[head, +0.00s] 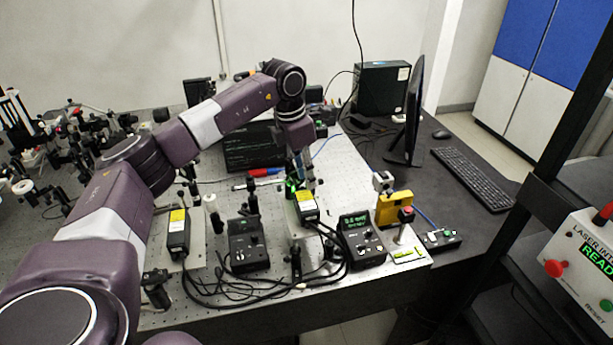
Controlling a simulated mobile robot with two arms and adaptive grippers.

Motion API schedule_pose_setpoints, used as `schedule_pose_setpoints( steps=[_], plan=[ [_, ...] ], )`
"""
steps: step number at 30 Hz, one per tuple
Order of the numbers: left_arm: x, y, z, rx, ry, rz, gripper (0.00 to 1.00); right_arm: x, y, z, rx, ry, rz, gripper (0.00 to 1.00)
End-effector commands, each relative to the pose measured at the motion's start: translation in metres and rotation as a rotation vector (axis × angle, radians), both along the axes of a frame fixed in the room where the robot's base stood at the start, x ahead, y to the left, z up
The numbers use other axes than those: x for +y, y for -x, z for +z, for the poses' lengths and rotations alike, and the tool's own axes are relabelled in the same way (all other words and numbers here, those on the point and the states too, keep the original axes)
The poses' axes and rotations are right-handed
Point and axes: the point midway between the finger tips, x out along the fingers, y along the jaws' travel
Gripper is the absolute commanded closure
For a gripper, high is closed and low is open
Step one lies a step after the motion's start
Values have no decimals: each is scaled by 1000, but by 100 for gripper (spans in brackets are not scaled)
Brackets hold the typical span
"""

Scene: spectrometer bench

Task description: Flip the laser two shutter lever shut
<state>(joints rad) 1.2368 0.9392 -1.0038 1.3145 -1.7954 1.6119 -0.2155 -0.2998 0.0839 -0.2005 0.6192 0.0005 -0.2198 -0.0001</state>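Two dark laser heads with yellow labels stand on the optical bench (215,290). One laser head (177,238) is at the left, the other laser head (306,210) is near the middle on a pale base plate. I cannot read which is laser two. My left gripper (311,184) points down at the far end of the middle laser head, close to a small green glow there. A shutter lever is too small to make out. I cannot tell whether the gripper touches anything or how far its fingers are apart. My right gripper is out of view.
A lit controller (360,238) and an unlit controller (248,245) stand beside the laser heads, with black cables looping in front. A yellow block (394,208) is at the right. A monitor (413,112) and keyboard (476,178) lie beyond. An interlock box (582,262) shows a green display.

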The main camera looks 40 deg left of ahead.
Motion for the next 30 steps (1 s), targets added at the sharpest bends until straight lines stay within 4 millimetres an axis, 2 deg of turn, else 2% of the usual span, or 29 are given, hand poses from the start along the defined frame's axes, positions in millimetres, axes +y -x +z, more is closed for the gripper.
schedule_pose_setpoints(
  steps=[9,15,21,30],
  plan=[
    [6,9,65,-6,1,0,73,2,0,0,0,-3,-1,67],
    [10,15,97,-4,0,0,73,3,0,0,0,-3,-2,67],
    [11,18,110,-2,1,0,73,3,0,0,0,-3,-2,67],
    [11,18,110,-2,1,0,73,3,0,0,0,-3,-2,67]
  ],
)
